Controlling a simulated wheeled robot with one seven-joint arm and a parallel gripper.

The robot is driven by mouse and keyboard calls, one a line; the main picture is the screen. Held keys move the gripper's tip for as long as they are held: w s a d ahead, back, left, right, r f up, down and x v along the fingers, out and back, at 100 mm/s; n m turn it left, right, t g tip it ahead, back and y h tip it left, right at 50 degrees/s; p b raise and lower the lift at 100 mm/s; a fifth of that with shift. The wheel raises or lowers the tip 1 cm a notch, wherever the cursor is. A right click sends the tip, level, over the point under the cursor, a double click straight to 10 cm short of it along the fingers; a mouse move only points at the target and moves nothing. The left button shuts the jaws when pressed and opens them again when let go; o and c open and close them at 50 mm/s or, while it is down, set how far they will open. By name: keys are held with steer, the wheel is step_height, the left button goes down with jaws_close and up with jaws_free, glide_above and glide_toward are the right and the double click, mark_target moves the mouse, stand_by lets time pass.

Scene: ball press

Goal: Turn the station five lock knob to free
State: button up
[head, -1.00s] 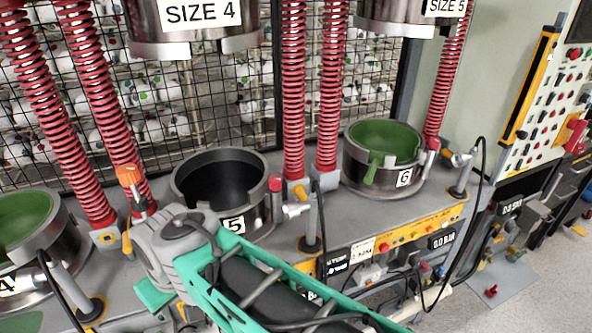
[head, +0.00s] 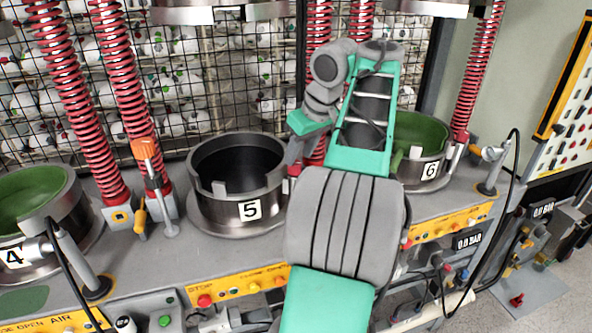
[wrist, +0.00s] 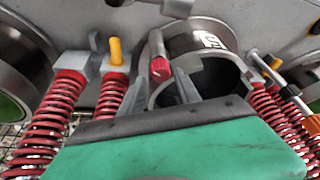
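The station five pot (head: 205,205) is a dark, open steel cylinder labelled 5, left of my arm in the head view. It also shows in the wrist view (wrist: 228,42). Its lock knob (wrist: 160,68) is red, by the gap in the pot's rim. In the head view only a bit of red shows at the pot's right edge, mostly behind my arm. My gripper (wrist: 163,82) is open, with its two grey fingers either side of the knob in the wrist view. The knob appears just beyond the fingertips; I cannot tell if they touch. The knob's setting is not readable.
Red spring columns (head: 104,105) stand behind and beside the pots. An orange-topped lever (head: 145,150) stands left of station five. Pots four (head: 75,225) and six (head: 425,172) flank it. A yellow button panel (head: 240,287) runs along the front.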

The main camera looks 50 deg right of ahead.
mark_target(296, 164)
steer(key=b+x, duration=0.1)
steer(key=x, duration=0.2)
steer(key=shift+w+f, duration=0.1)
steer(key=shift+f, duration=0.15)
jaws_close()
steer(key=shift+r, duration=0.1)
